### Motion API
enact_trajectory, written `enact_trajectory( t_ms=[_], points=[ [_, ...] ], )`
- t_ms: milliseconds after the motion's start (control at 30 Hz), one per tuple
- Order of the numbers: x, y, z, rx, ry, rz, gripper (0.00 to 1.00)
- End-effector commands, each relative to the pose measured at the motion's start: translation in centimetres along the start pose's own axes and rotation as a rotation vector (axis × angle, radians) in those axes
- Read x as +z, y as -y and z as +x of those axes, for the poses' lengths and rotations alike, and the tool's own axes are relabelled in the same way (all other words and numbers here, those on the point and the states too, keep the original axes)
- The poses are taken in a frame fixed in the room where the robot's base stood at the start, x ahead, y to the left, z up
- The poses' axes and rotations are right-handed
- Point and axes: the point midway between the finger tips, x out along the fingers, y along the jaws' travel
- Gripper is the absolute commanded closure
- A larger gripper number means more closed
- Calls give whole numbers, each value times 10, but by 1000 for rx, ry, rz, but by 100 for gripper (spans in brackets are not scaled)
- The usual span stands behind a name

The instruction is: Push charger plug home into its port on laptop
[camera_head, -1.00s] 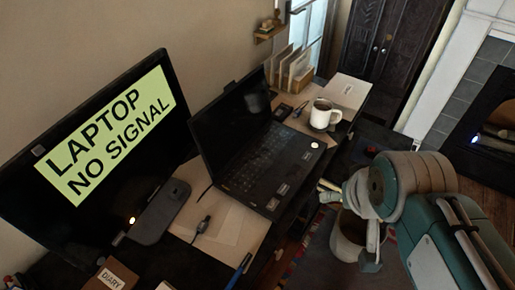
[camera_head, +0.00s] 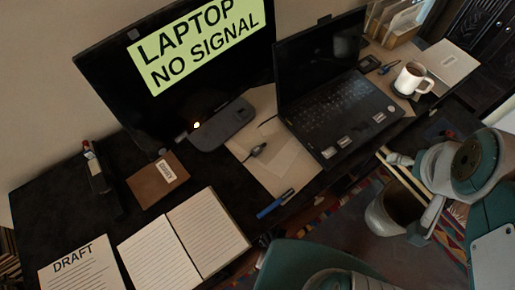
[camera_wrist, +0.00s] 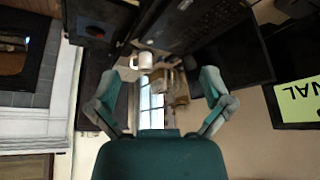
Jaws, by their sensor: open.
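The black laptop (camera_head: 338,118) stands open on the dark desk, its screen dark; it also shows upside down in the wrist view (camera_wrist: 205,25). A small dark plug with a short cable (camera_head: 257,150) lies on pale sheets left of the laptop, apart from it. Another small cable end (camera_head: 388,68) lies behind the laptop near the mug; which is the charger plug I cannot tell. The laptop's port is not discernible.
A white mug (camera_head: 411,78) stands right of the laptop. The monitor (camera_head: 180,100) reads "LAPTOP NO SIGNAL". A blue pen (camera_head: 275,204), brown diary (camera_head: 158,178), open notebook (camera_head: 185,238) and draft pad (camera_head: 82,272) lie on the desk. A bin (camera_head: 385,215) stands below my gripper.

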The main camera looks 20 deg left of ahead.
Motion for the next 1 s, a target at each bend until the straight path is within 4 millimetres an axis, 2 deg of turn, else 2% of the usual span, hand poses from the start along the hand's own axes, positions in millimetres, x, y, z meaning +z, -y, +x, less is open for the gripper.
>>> enact_trajectory(
  t_ms=[33, 67, 100, 133, 267, 467, 700, 1000],
  points=[
    [0, 0, 0, 0, 0, 0, 0],
    [0, 0, 0, 0, 0, 0, 4],
    [0, 0, 0, 0, 0, 0, 22],
    [-1, 1, 0, -2, 2, 1, 29],
    [-11, 10, 8, -18, 29, 21, 29],
    [-38, 45, 34, -55, 113, 98, 29],
    [-60, 100, 74, -68, 217, 190, 29],
    [-61, 183, 134, -34, 343, 295, 29]
  ],
)
